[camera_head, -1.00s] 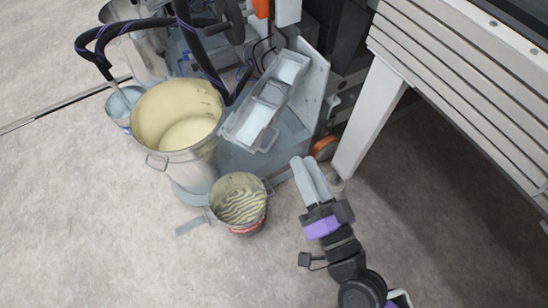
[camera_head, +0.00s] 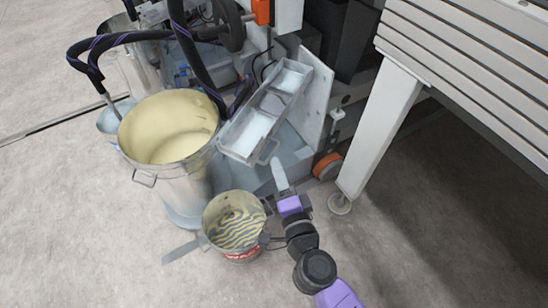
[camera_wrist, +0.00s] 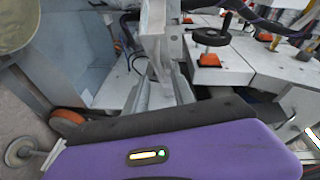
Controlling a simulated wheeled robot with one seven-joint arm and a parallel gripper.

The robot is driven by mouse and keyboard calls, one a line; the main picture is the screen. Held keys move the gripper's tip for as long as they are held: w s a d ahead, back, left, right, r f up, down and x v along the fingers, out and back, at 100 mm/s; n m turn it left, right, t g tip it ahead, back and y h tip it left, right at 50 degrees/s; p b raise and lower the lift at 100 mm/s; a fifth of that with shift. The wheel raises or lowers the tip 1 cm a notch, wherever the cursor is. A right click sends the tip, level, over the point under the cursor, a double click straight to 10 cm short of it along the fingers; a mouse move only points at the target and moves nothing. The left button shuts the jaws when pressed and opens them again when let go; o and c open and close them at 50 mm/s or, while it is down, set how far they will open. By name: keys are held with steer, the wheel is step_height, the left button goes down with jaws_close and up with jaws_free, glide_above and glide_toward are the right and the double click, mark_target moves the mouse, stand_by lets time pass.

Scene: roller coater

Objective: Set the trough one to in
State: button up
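The trough is a long grey metal tray with two light-bottomed compartments (camera_head: 222,143), mounted at a tilt on the machine's side. A small loop handle (camera_head: 269,152) sticks out at its lower front end. My gripper (camera_head: 278,170) is just below and in front of that handle, pointing up at it. In the wrist view, my two grey fingers (camera_wrist: 161,92) stand apart, and a pale metal part of the machine (camera_wrist: 155,45) shows beyond them. I cannot tell whether the fingers touch the handle.
A large cream-filled pot (camera_head: 170,130) stands left of the trough. A small can with striped paint (camera_head: 236,222) stands close left of my gripper. Open floor lies in front.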

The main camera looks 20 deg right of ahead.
steer(key=w, duration=0.5)
steer(key=shift+f+b, duration=0.1)
steer(key=shift+b, duration=0.25)
jaws_close()
steer(key=shift+s, duration=0.1)
stand_by(1.0)
